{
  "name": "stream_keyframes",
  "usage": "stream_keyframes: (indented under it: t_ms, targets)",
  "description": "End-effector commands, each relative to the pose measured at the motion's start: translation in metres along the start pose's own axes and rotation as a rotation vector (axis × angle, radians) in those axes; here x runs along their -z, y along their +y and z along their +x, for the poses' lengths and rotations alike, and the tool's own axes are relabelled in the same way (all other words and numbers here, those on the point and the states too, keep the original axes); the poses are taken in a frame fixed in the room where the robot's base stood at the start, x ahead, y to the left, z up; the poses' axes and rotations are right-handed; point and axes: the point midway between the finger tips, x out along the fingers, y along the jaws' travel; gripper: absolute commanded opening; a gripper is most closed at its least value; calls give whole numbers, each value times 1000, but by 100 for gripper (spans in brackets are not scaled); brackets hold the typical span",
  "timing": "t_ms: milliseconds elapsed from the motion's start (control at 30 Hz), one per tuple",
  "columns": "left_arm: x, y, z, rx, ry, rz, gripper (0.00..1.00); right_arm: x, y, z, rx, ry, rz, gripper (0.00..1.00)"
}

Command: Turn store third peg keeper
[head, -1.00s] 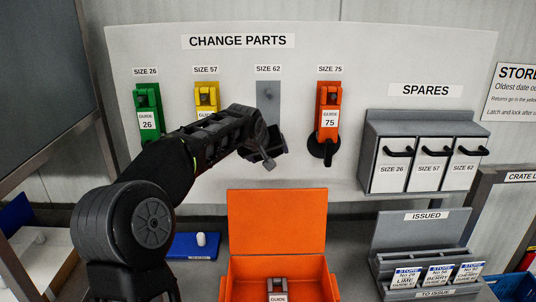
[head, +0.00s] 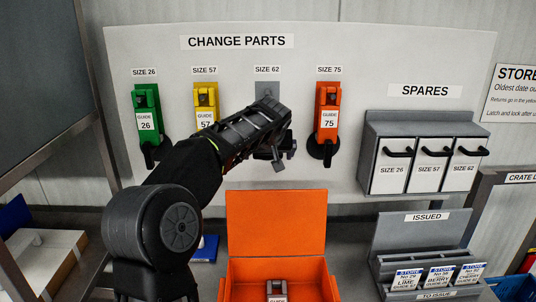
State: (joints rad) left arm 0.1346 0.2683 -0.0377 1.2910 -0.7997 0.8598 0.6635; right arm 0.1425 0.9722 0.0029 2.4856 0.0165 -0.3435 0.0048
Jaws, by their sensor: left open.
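The third peg is the one under the SIZE 62 label, with a grey backing plate (head: 267,88) and no guide seen on it. My left gripper (head: 278,158) is in front of the lower part of this place, jaws open, pointing at the board. The gripper and wrist hide the third keeper, so I cannot tell how it is turned or whether I touch it. Black keepers show under the green guide 26 (head: 147,115) and the orange guide 75 (head: 328,110), such as the right-hand keeper (head: 323,150). My right gripper is not in view.
The yellow guide 57 (head: 206,100) hangs left of my wrist. An open orange box (head: 277,220) below holds a grey guide (head: 277,287). The SPARES cabinet (head: 424,130) and ISSUED rack (head: 420,240) stand at the right. A blue item (head: 207,249) lies behind my arm.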

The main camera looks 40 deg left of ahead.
Motion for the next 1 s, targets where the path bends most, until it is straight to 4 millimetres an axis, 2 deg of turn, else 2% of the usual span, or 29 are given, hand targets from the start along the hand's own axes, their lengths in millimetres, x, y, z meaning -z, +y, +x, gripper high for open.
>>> stream_keyframes:
  t_ms: [267,367,700,833,1000]
  targets:
    - [0,0,-5,-2,2,0,98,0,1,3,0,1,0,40]
    - [0,1,-15,-3,4,0,98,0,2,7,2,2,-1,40]
    - [-1,0,-68,-1,2,0,98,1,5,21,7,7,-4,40]
    - [0,0,-77,0,1,0,98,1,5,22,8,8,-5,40]
    - [0,0,-78,0,0,0,98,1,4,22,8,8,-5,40]
